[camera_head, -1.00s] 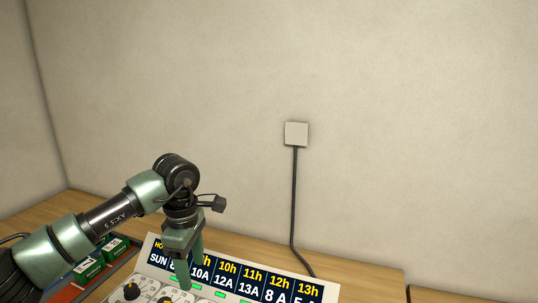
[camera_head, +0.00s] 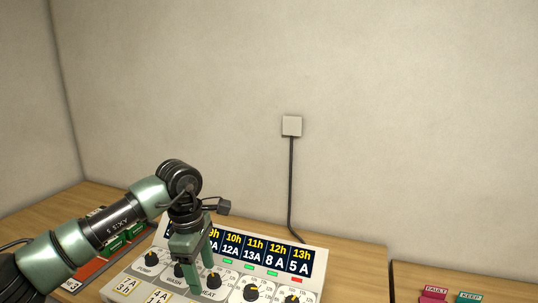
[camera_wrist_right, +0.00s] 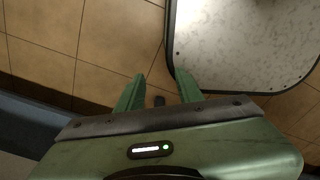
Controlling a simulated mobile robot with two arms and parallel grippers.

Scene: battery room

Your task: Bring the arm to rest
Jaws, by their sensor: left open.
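My left arm comes in from the left in the head view. Its gripper (camera_head: 203,284) points down in front of the control panel (camera_head: 312,243), over the row of dials. The jaws are open and hold nothing that I can see. The gripper hides part of the panel's display and some dials. In the right wrist view my right gripper (camera_wrist_right: 160,88) has its two green fingers apart with nothing between them, above a tiled floor (camera_wrist_right: 75,40).
A cable runs from a wall socket (camera_head: 291,126) down behind the panel. Green battery blocks (camera_head: 113,246) lie in a tray at left. FAULT (camera_head: 433,293) and KEEP (camera_head: 468,297) blocks stand at right. A pale speckled surface (camera_wrist_right: 245,45) is beside my right gripper.

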